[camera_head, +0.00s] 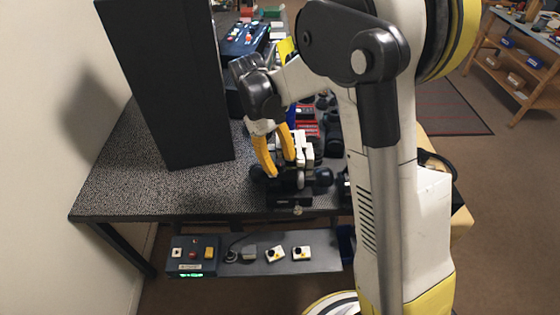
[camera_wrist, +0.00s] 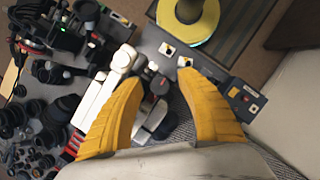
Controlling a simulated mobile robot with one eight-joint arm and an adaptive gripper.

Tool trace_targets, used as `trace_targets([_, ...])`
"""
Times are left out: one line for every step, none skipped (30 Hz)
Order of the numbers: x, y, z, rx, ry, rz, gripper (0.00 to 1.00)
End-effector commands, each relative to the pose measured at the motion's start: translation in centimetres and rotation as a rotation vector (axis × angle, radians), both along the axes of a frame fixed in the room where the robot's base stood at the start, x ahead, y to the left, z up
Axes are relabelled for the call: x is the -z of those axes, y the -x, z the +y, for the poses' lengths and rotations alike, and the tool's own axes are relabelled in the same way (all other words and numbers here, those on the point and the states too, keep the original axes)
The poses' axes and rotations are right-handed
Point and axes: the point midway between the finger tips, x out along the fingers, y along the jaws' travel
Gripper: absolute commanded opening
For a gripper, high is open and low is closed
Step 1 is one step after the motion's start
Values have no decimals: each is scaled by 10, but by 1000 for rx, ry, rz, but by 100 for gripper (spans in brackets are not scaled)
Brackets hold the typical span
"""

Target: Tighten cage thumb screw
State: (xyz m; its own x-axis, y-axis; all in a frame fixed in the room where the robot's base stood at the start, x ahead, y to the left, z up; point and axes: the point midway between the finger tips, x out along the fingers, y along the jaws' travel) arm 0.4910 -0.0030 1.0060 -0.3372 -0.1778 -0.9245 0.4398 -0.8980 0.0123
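My gripper (camera_head: 279,168) has two yellow fingers pointing down at the black and white assembly (camera_head: 303,150) near the front edge of the table. In the wrist view my gripper (camera_wrist: 160,78) has its fingers spread apart, with a clear gap between the tips. Dark and grey parts (camera_wrist: 157,86) of the assembly show in that gap, and none is visibly clamped. A white block (camera_wrist: 122,60) lies beside the left finger. The assembly has a black base (camera_head: 291,199) and dark round parts at its sides. I cannot single out the cage thumb screw; it is too small or hidden.
A tall black panel (camera_head: 172,85) stands on the speckled table (camera_head: 125,175) to the left. Dark round parts (camera_wrist: 35,125) crowd the left of the wrist view. A shelf (camera_head: 262,266) below holds small switch boxes. The table's left front is clear.

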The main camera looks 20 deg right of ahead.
Motion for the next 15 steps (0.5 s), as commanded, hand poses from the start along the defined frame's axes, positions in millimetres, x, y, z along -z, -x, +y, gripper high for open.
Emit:
trace_targets([0, 0, 0, 0, 0, 0, 46])
trace_targets([0, 0, 0, 0, 0, 0, 46])
trace_targets([0, 0, 0, 0, 0, 0, 46])
trace_targets([0, 0, 0, 0, 0, 0, 46])
trace_targets([0, 0, 0, 0, 0, 0, 46])
trace_targets([0, 0, 0, 0, 0, 0, 46])
trace_targets([0, 0, 0, 0, 0, -1, 46])
trace_targets([0, 0, 0, -1, -1, -1, 46])
trace_targets([-1, -1, 0, -1, -1, -1, 46])
trace_targets([-3, -1, 1, -1, -1, -1, 46])
trace_targets([-5, -2, 1, -1, -1, -1, 46])
trace_targets([-9, -3, 2, -1, 0, -1, 46])
trace_targets([-13, -5, 2, -1, 0, -1, 46])
trace_targets([-17, -6, 3, -1, 0, -1, 46])
trace_targets([-24, -9, 5, -1, 0, -1, 46])
